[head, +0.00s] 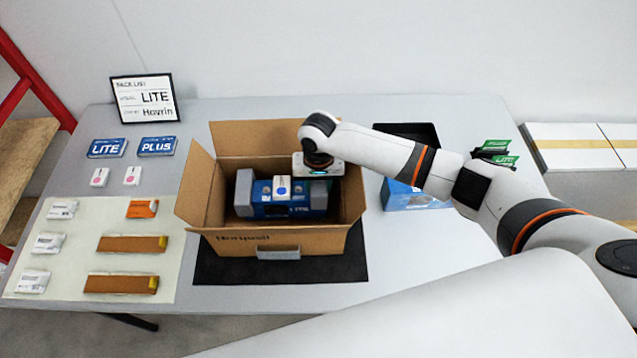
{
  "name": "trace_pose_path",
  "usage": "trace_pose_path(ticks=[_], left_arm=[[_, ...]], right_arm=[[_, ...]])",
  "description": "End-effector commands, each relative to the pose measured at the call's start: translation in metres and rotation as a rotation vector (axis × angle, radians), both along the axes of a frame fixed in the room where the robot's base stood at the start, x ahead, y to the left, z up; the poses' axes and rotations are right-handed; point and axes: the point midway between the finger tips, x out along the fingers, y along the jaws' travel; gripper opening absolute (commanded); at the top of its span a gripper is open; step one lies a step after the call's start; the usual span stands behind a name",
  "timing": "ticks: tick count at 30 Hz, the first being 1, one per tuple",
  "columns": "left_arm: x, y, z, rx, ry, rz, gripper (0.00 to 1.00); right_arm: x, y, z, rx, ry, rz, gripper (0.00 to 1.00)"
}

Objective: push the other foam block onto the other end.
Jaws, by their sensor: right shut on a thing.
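An open cardboard box (290,241) stands on the table with its flaps spread. A blue analyser (268,207) lies inside it, with a white piece with a blue dot (283,188) on top. One grey foam block (244,193) is at the analyser's left end. The other grey foam block (319,196) is at its right end, directly below my right gripper (318,176). The right gripper reaches down into the box and is shut on this block; its fingertips are mostly hidden. How far the block is seated cannot be told. My left gripper is not in view.
The box sits on a dark mat (210,268). A pale mat (75,253) with packets and brown strips lies left. A sign (144,99) stands behind it. A blue box (412,197) and a black tray (415,133) lie right, near my right arm.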

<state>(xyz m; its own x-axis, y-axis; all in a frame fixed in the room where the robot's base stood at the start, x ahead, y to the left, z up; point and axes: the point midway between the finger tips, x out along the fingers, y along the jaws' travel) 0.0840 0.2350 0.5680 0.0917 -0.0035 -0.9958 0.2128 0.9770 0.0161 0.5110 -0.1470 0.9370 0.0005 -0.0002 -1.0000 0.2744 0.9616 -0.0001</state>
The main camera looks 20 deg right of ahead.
Motion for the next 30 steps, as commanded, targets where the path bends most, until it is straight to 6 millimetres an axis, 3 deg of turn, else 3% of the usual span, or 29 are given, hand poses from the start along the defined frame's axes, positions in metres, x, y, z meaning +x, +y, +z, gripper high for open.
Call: trace_pose_path(ticks=[12, 13, 17, 30], left_arm=[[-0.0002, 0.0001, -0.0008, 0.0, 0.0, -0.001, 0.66], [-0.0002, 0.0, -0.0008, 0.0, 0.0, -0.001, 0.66], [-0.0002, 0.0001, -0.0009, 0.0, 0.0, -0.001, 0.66], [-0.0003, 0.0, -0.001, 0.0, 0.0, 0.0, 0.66]], right_arm=[[-0.0007, 0.0001, -0.0032, 0.0, 0.002, 0.0, 0.14], [-0.0007, 0.0, -0.0033, 0.0, 0.002, 0.0, 0.37], [-0.0011, -0.0001, -0.0037, 0.0, 0.002, 0.0, 0.58], [-0.0019, 0.0007, -0.0046, 0.0, 0.004, 0.001, 0.61]])
